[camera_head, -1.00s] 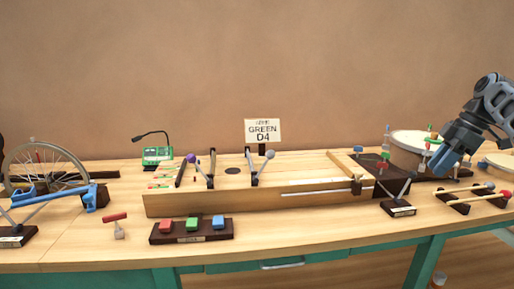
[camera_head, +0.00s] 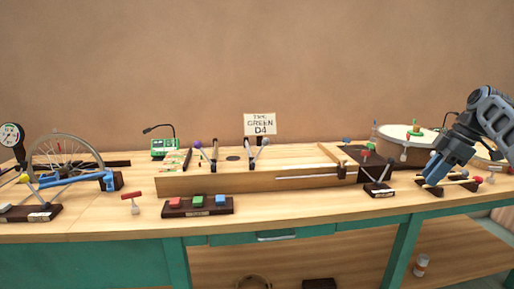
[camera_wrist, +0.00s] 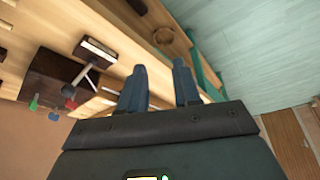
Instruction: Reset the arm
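My gripper (camera_head: 432,170) hangs at the right of the bench in the head view, with its blue fingers pointing down and left. In the wrist view my gripper (camera_wrist: 158,78) shows two dark blue fingers standing apart with nothing between them. The gripper looks open and empty. In the head view it overlaps the rack of mallets (camera_head: 449,186) at the right end; I cannot tell the gap between them.
A drum (camera_head: 405,138) stands behind my gripper. A long wooden box (camera_head: 235,183) lies mid-bench, with a block of coloured buttons (camera_head: 198,207) in front. A bicycle wheel (camera_head: 62,150) and a dial gauge (camera_head: 12,136) are at left. A sign (camera_head: 260,124) stands behind.

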